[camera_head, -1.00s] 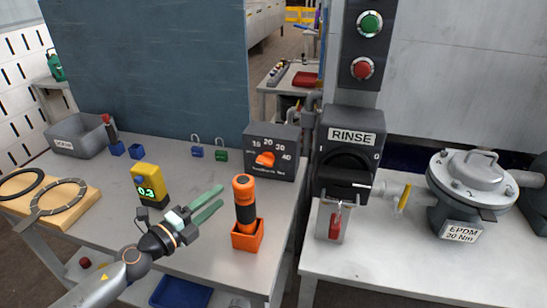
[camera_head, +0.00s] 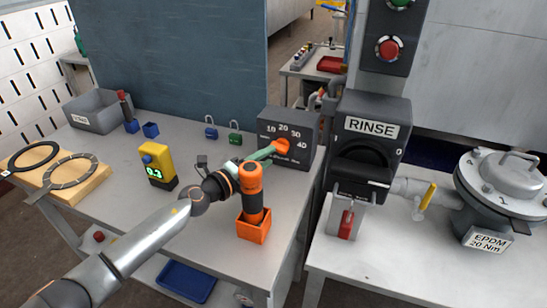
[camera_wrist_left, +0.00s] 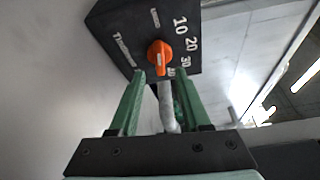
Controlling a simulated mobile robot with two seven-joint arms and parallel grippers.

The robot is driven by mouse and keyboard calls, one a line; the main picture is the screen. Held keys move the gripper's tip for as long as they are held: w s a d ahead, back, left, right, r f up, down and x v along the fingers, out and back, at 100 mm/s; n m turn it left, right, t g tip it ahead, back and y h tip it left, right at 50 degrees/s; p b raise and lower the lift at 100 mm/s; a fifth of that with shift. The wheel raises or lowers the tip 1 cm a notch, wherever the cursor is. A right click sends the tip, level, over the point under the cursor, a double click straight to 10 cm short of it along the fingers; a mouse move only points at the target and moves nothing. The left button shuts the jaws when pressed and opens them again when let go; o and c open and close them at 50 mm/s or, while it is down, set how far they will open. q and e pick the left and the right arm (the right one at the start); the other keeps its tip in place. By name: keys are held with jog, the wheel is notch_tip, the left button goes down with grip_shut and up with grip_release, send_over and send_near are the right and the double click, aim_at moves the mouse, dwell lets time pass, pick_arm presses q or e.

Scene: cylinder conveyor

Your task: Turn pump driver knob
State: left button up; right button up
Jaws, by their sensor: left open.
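The pump driver box (camera_head: 291,126) is dark grey with a dial marked 10, 20, 30, 40 and stands on the back right of the left table. Its orange knob (camera_head: 283,146) is on the front face; it also shows in the left wrist view (camera_wrist_left: 160,57). My right gripper is out of view.
A yellow meter reading 0.3 (camera_head: 157,162) and blue and green padlocks (camera_head: 235,135) are nearby. The RINSE switch box (camera_head: 369,147) is close on the right.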

aim_at(278, 151)
pick_arm(q)
jog(key=shift+b+x, duration=0.55)
jog(key=shift+x, duration=1.1)
jog(key=shift+c, duration=0.2)
grip_shut()
